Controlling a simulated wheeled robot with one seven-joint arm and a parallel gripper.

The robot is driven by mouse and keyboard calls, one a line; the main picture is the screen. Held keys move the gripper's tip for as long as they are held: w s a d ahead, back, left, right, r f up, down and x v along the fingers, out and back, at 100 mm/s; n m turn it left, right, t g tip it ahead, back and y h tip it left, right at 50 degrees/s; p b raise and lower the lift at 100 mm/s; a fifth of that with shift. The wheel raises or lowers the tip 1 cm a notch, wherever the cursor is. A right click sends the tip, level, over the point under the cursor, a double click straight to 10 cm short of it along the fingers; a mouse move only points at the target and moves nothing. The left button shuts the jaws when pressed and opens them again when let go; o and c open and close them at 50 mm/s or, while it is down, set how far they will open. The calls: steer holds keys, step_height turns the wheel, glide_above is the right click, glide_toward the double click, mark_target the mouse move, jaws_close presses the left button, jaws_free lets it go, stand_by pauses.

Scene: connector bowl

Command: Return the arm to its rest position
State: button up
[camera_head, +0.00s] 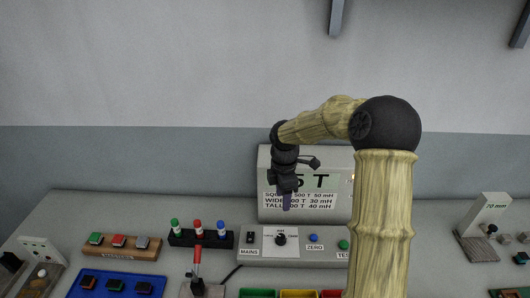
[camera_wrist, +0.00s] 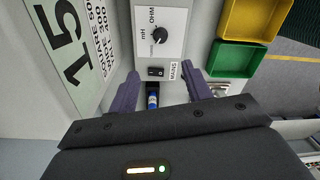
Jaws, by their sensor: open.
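My gripper (camera_head: 286,200) hangs over the bench, in front of the white tester with the sign panel (camera_head: 262,160). In the wrist view my gripper (camera_wrist: 160,92) has its two purple fingers apart, with nothing held between them. Beyond the fingers the wrist view shows the black mains switch (camera_wrist: 156,72) and a blue-capped thing (camera_wrist: 152,102). My arm bends at a dark elbow and reaches left and down to the gripper.
A black rack (camera_head: 202,240) with green, red and blue-capped pieces stands left of the tester's control panel (camera_head: 262,241). A wooden block (camera_head: 118,254), a blue tray (camera_head: 75,285) and coloured bins (camera_head: 298,294) lie nearer. A 10 mm stand (camera_head: 486,215) is at right.

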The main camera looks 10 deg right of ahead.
steer(key=s+r+m+t, duration=0.2)
steer(key=s+m+t, duration=0.1)
steer(key=s+m, duration=1.6)
steer(key=shift+s+r, duration=0.2)
steer(key=shift+s, duration=0.5)
steer(key=shift+c, duration=1.2)
steer(key=shift+w, duration=0.15)
steer(key=shift+c, duration=0.2)
